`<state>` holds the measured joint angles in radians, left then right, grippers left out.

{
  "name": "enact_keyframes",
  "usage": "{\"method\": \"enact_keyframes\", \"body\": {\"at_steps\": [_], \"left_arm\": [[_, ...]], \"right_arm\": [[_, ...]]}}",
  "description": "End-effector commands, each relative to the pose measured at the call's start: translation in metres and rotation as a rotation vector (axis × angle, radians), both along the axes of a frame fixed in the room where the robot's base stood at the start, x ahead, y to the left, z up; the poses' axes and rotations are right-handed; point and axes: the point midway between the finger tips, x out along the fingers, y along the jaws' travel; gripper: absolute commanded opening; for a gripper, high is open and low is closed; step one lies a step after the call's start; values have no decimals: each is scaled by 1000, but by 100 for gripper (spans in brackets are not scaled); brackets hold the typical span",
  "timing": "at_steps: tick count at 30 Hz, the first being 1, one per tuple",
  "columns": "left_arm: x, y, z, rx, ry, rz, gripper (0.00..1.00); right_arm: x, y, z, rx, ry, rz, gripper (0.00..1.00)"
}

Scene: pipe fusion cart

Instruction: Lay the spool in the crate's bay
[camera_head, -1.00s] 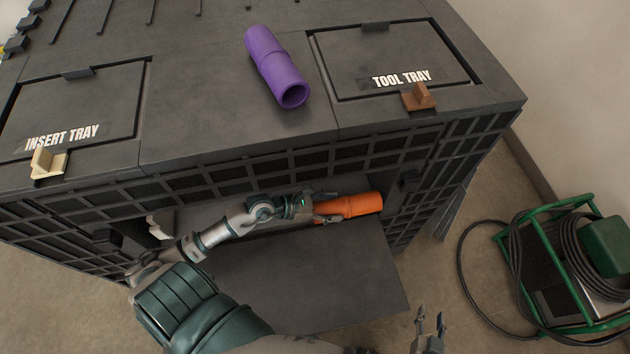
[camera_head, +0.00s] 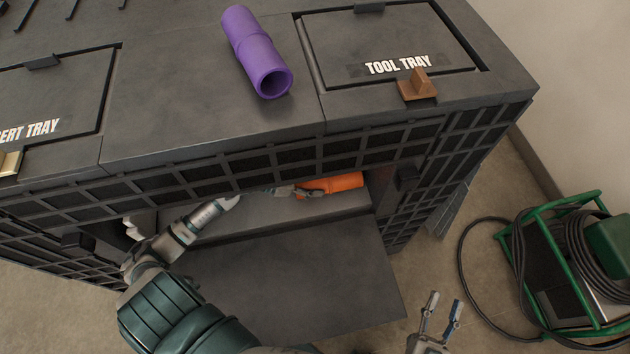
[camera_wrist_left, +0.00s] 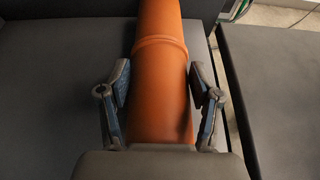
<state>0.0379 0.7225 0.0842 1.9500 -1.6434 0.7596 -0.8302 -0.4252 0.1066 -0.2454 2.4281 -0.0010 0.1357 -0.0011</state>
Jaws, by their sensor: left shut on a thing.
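An orange spool (camera_head: 340,183) lies in the open front bay (camera_head: 270,213) of the dark crate (camera_head: 200,130), partly hidden under the crate's top front edge. My left gripper (camera_head: 303,191) reaches into the bay and is shut on the spool's left end. In the left wrist view, the fingers stand on either side of the orange spool (camera_wrist_left: 160,85), which runs lengthwise away from the palm. A purple spool (camera_head: 255,50) lies on the crate's top. My right gripper (camera_head: 440,312) is at the bottom right, empty, with its fingers apart.
A flap (camera_head: 290,275) hangs open in front of the bay and is bare. The tool tray lid (camera_head: 390,40) has a brown handle (camera_head: 417,86). A green-framed machine (camera_head: 560,270) with a black cable stands on the floor at right.

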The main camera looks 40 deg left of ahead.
Motion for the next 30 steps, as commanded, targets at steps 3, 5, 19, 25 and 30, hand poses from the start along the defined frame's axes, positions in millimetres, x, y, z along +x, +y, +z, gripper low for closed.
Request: {"method": "enact_keyframes", "body": {"at_steps": [3,5,19,25,30], "left_arm": [[0,0,-1,0,0,0,13],[0,0,-1,1,1,0,76],[-4,3,3,2,1,1,89],[-28,25,17,2,2,1,89],[-45,40,26,1,2,0,89]], "right_arm": [[0,0,0,3,-7,0,40],[0,0,1,3,-8,0,40],[2,0,0,-1,9,1,40],[5,-1,-13,-38,117,0,40],[7,-2,-26,-62,199,0,40]]}}
